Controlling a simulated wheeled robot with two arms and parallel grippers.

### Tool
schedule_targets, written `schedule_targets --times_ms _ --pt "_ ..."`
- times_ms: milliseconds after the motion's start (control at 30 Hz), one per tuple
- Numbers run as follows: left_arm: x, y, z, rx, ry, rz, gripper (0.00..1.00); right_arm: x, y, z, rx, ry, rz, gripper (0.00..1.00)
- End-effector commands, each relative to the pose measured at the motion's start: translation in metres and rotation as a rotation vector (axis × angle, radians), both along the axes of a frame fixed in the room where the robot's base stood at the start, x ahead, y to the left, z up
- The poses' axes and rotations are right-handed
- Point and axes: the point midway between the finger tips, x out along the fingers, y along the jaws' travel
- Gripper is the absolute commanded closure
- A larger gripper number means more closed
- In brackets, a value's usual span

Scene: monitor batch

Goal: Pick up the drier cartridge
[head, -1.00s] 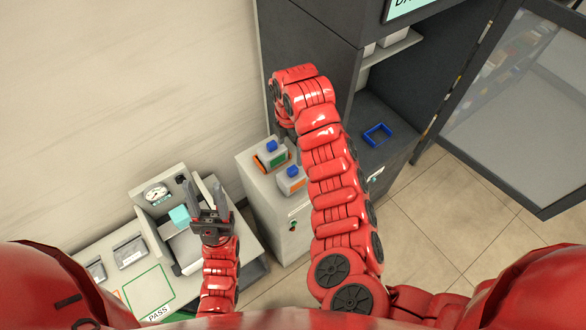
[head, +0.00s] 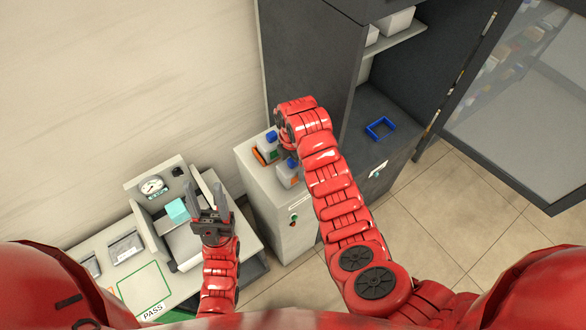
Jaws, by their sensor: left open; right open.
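Two pale units with blue tops stand on a light grey cabinet (head: 262,185); I cannot tell for sure which is the drier cartridge. The rear unit (head: 266,152) has a green patch and an orange part at its base. The front unit (head: 288,176) has an orange patch. My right gripper (head: 289,158) is over the front unit, pointing down and open; my red wrist partly hides it, and I cannot tell whether it touches the unit. My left gripper (head: 207,190) is open and empty in front of a gauge device.
The gauge device (head: 151,186) holds a teal block (head: 177,210) on the left bench, beside a green-outlined PASS mat (head: 140,285). A dark open cupboard (head: 400,145) with a blue frame (head: 380,128) stands right of the cabinet. Its glass door (head: 530,110) swings out.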

Motion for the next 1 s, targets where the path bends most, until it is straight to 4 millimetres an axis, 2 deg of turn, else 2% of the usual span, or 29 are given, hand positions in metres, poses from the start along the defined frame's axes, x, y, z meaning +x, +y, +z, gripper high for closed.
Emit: schedule_targets --times_ms 33,100,333,633,1000 --pt "0.000 0.000 0.011 0.000 0.000 0.000 0.50 -0.002 -0.001 -0.001 -0.004 0.008 -0.001 0.00" --pt "0.000 0.000 0.016 0.000 0.000 0.000 0.50 -0.001 -0.003 -0.009 -0.002 0.005 -0.001 0.00" --pt "0.000 0.000 0.020 0.000 0.000 0.000 0.50 0.000 -0.001 -0.029 0.000 0.003 0.000 0.00" --pt "0.000 0.000 0.020 0.000 0.000 0.000 0.50 0.000 -0.002 -0.033 0.000 0.000 0.000 0.00" --pt "0.000 0.000 0.020 0.000 0.000 0.000 0.50 0.000 -0.002 -0.033 0.000 0.000 0.000 0.67"
